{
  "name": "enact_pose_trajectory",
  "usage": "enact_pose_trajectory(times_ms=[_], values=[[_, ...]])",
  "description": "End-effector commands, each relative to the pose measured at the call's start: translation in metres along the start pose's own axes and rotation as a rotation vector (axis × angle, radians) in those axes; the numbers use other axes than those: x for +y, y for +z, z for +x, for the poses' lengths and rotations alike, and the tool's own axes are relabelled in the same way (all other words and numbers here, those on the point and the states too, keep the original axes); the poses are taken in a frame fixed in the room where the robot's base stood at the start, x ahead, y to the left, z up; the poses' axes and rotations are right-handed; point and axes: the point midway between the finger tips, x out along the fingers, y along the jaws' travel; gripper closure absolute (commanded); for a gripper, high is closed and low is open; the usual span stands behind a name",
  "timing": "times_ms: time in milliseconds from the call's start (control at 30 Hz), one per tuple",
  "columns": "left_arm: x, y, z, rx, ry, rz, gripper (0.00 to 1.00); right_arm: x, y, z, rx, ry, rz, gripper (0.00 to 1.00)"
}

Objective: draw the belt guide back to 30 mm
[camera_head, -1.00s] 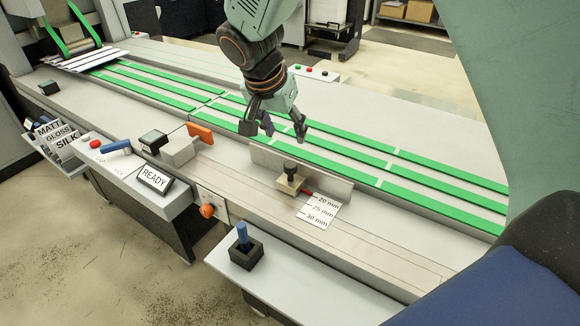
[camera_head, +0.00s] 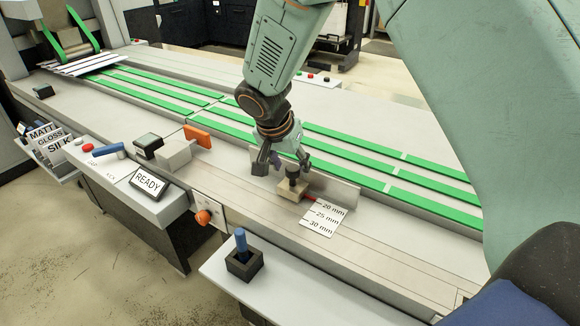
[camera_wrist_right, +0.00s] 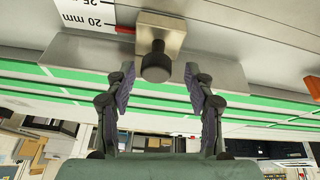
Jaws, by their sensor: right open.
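The belt guide is an upright grey plate (camera_head: 338,192) beside the green belts, with a beige block (camera_head: 286,194) and a black knob (camera_head: 292,173) on it. Its red pointer (camera_head: 313,199) stands by the 20 mm mark of the white scale card (camera_head: 323,219). My right gripper (camera_head: 282,166) is open at the knob. In the right wrist view, the open fingers (camera_wrist_right: 159,75) have the knob (camera_wrist_right: 156,64) between their tips, with gaps on both sides. The block (camera_wrist_right: 160,32) and the red pointer (camera_wrist_right: 124,29) also show there. My left gripper is not in view.
An orange block (camera_head: 198,136) and a grey block (camera_head: 174,154) stand left of the guide, near the READY sign (camera_head: 148,183). An orange knob (camera_head: 203,217) and a blue-handled tool in a black holder (camera_head: 244,263) are in front. The bed right of the scale is clear.

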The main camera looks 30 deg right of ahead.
Motion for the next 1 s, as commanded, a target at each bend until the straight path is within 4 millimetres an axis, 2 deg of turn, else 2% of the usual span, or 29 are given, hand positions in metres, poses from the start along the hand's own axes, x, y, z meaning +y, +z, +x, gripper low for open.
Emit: enact_pose_trajectory(times_ms=[367,900,1000], values=[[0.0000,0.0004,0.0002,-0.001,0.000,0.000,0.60,-0.0001,-0.0003,0.0051,0.000,-0.001,0.001,0.48],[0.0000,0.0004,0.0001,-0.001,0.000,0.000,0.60,0.0003,-0.0005,0.0043,0.001,0.000,0.000,0.94],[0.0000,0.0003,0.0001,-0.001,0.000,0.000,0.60,0.0002,-0.0004,0.0044,0.001,0.000,0.000,1.00]])
